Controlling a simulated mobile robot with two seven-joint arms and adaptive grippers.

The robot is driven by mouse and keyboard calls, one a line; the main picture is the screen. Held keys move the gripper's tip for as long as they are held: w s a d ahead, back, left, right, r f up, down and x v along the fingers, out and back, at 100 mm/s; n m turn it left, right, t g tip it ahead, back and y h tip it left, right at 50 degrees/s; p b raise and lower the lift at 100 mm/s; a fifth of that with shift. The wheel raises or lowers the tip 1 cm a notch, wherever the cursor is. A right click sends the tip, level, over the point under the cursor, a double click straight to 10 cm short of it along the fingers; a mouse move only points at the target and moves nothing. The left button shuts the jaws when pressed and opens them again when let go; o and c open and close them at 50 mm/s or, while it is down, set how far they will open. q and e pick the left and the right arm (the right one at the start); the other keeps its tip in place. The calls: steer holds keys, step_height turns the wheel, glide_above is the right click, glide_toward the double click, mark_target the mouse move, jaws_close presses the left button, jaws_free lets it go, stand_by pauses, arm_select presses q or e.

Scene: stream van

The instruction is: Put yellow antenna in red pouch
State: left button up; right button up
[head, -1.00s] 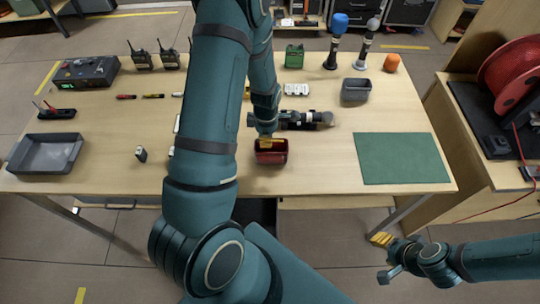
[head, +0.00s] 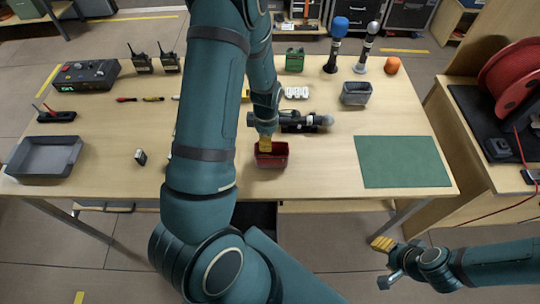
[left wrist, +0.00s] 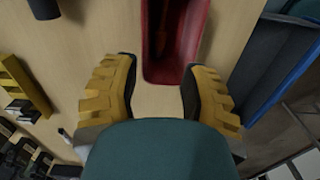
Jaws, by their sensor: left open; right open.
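The red pouch (head: 271,159) stands near the table's front edge, just right of my left forearm. In the left wrist view the red pouch (left wrist: 165,76) lies just beyond the fingertips, with a slender dark reddish shape inside that I cannot identify. My left gripper (head: 266,146) is at the pouch's back side; in the left wrist view (left wrist: 160,88) its fingers are spread with nothing between them. I cannot make out the yellow antenna for certain; a yellow thing (head: 246,93) is partly hidden behind my left arm. My right gripper (head: 382,243) is open and empty, off the table's front right.
A black device (head: 302,122) lies close behind the pouch. A green mat (head: 402,161) is at right, with a grey bin (head: 356,93) behind it. A grey tray (head: 44,155) is at far left.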

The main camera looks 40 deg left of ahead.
arm_select(q)
step_height(320, 180, up, 10)
stand_by(0.3)
steer(key=shift+f, duration=0.1)
